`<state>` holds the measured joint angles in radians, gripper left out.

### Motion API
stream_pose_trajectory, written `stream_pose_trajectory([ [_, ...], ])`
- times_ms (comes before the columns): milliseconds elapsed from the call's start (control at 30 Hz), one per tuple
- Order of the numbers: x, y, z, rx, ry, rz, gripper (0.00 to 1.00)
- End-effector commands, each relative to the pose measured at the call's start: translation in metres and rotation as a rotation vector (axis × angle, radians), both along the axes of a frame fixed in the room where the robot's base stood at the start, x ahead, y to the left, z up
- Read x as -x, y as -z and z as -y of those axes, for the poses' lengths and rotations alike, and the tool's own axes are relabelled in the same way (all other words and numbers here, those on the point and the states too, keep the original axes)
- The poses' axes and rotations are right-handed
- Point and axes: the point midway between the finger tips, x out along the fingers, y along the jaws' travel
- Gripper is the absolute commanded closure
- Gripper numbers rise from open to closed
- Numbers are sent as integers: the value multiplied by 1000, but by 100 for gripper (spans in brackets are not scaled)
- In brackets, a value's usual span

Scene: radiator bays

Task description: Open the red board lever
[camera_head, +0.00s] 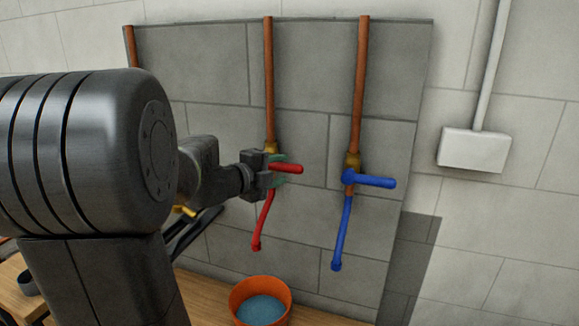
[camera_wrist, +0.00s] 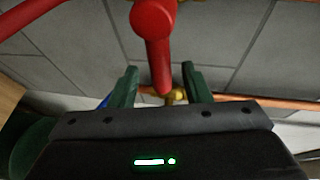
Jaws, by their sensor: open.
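The red lever (camera_head: 288,169) sits on a brass valve on a copper pipe, on the grey board (camera_head: 210,60). It points to the right, about level, in the head view. In the wrist view the red lever (camera_wrist: 156,50) runs between the two green fingers. My gripper (camera_head: 276,172) is at the red lever; in the wrist view my gripper (camera_wrist: 160,88) has its fingers apart, one on each side of the lever, with gaps visible. A red hose (camera_head: 263,220) hangs below the valve. The valve body is partly hidden by my gripper.
A blue lever (camera_head: 375,182) with a blue hose (camera_head: 342,235) is on the pipe to the right. An orange bucket (camera_head: 235,300) stands below on the wooden surface. A white box (camera_head: 474,150) is on the wall at right. My arm covers the left side.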

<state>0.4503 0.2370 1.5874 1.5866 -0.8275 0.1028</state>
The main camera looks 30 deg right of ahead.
Motion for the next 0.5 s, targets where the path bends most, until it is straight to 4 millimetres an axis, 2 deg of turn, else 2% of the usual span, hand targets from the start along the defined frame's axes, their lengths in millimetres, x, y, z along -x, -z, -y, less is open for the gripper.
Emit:
stream_pose_trajectory([
  [33, -3, 2, 11, 0, 4, -2, 57],
  [200, -10, 6, 35, 1, 2, -1, 57],
  [500, -14, 9, 48, 1, 0, 0, 57],
])
